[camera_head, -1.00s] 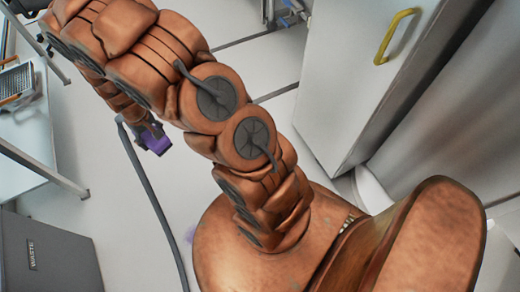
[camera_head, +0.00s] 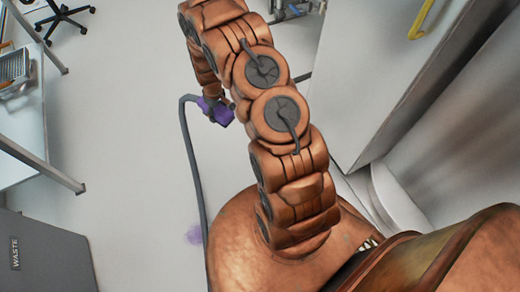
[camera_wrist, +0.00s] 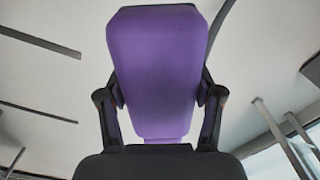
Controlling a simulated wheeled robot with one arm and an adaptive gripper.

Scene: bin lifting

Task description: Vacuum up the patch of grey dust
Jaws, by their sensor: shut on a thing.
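My gripper (camera_wrist: 160,110) is shut on a purple vacuum nozzle (camera_wrist: 155,60), with a dark finger on each side of it. In the head view the purple nozzle (camera_head: 221,113) is held above the floor, and my arm partly hides the gripper. A dark grey hose (camera_head: 192,150) loops from near the nozzle and runs down the picture. A faint smudge (camera_head: 194,235) lies on the floor, left of the hose and below the nozzle in the picture. It looks pale purple rather than grey. I see no clear grey dust patch elsewhere.
A dark grey bin marked WASTE (camera_head: 45,255) stands at lower left. A white table (camera_head: 20,130) with a wire basket (camera_head: 14,68) is at left. A cabinet with a yellow handle (camera_head: 424,20) is at right. The floor between table and hose is clear.

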